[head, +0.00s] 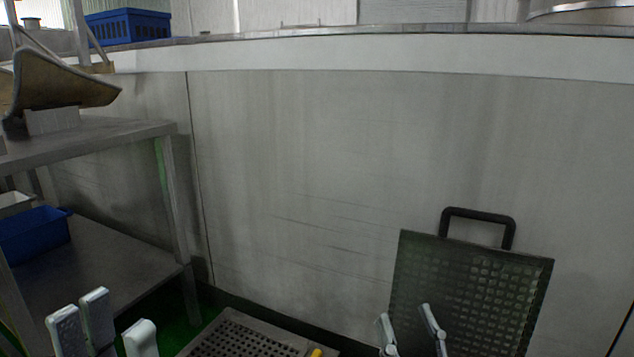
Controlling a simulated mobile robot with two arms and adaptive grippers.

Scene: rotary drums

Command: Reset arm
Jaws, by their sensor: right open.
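My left gripper (105,328) is at the bottom left edge of the head view, fingers pointing up. Several pale finger pads show, and I cannot tell whether it is open or shut. No object shows between them. My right gripper (409,327) is at the bottom, right of centre. It is open, with a gap between its fingers. A dark green textured panel (480,285) with a black handle (478,214) stands behind it against the grey wall. I cannot tell whether the fingers touch the panel. Most of both arms is out of view.
A metal shelf unit (100,140) stands on the left, with a blue bin (35,236) on its lower level and a tan scoop-shaped piece (60,83) on top. A perforated metal plate (245,337) lies low in the middle. A blue crate (128,26) sits above the wall.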

